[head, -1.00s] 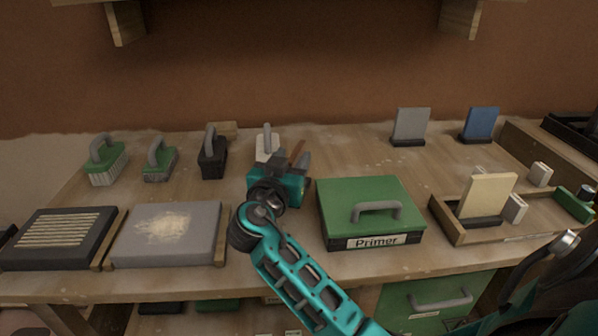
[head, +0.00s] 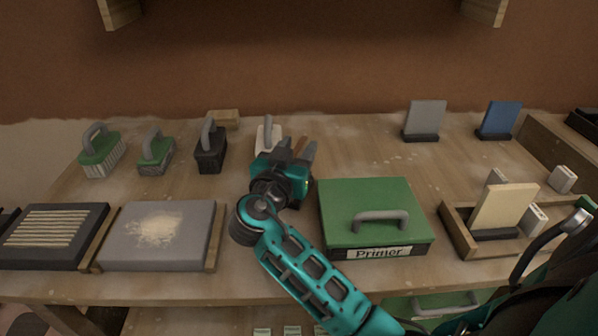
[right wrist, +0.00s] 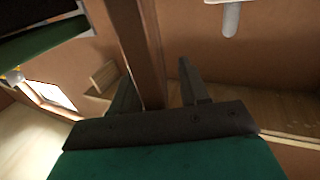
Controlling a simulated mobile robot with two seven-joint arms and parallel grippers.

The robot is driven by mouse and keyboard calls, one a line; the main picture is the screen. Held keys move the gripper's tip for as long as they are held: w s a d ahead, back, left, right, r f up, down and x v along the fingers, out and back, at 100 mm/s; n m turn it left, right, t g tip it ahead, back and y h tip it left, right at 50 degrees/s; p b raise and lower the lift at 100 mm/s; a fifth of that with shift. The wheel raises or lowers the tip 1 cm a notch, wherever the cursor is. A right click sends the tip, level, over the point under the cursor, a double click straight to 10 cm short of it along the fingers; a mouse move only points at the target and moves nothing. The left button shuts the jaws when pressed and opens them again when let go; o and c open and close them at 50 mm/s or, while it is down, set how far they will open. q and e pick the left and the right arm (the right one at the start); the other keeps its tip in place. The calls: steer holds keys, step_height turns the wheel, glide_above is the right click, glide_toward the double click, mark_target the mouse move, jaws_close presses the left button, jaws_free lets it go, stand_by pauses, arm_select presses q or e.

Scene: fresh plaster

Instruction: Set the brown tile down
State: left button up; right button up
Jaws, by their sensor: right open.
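The brown tile (head: 300,146) shows as a thin, dark, upright slab between the fingers of my right gripper (head: 296,152) in the head view. In the right wrist view the brown tile (right wrist: 138,45) runs up between the two dark fingers of the right gripper (right wrist: 160,92). The jaws are open around it. A gap shows on the tile's right side; its left side looks close to the left finger, and I cannot tell if they touch. The tile's lower end and whatever is under it are hidden by the gripper. My left gripper is not in view.
A white-based float (head: 268,134) stands just behind and left of the gripper. The green Primer box (head: 372,212) is in front to the right. Grey (head: 425,118) and blue (head: 499,118) tiles stand upright at the back right. The bench between them is clear.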

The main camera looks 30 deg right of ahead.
steer(key=shift+c, duration=0.4)
jaws_close()
stand_by(1.0)
